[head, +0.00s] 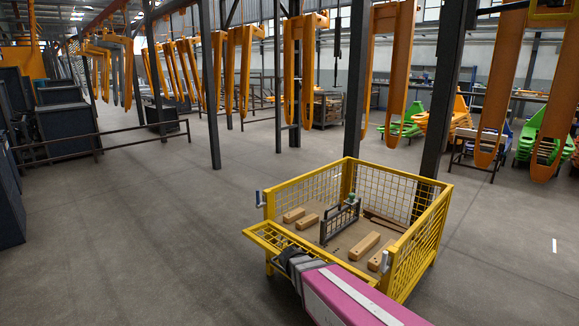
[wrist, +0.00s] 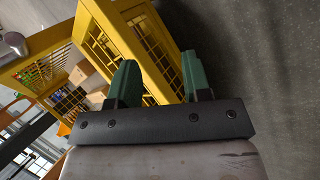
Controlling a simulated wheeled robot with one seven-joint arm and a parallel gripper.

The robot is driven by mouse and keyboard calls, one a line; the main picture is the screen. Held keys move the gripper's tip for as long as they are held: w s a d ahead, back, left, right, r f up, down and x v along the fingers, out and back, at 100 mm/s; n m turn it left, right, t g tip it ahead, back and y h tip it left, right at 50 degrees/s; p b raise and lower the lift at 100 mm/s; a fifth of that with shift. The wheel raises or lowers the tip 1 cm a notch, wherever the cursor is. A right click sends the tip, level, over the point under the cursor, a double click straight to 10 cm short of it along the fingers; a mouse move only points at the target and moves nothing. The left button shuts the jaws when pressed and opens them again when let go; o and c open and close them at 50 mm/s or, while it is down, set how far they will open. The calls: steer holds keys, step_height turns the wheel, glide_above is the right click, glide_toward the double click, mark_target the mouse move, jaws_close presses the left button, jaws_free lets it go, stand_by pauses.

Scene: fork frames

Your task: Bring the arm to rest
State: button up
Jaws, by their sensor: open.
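My arm, pink with a grey end, reaches in from the bottom of the head view to the front edge of a yellow mesh-sided cart (head: 425,240). My gripper (wrist: 160,80) shows in the wrist view with two green fingers apart and nothing between them. The fingers are beside the outside of the cart's yellow frame (wrist: 112,48); I cannot tell if they touch it. In the head view the fingers are hidden.
Several wooden blocks (head: 364,246) and a dark upright frame (head: 339,222) are inside the cart. A dark post (head: 357,80) stands behind it. Orange forks (head: 397,65) hang at the back. Concrete floor (head: 150,240) is clear to the left.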

steer(key=s+d+r+m+y, duration=0.3)
steer(key=d+r+y, duration=0.3)
steer(key=d, duration=0.3)
steer(key=shift+s+d+r, duration=0.15)
steer(key=shift+s+d, duration=0.2)
steer(key=shift+s, duration=0.2)
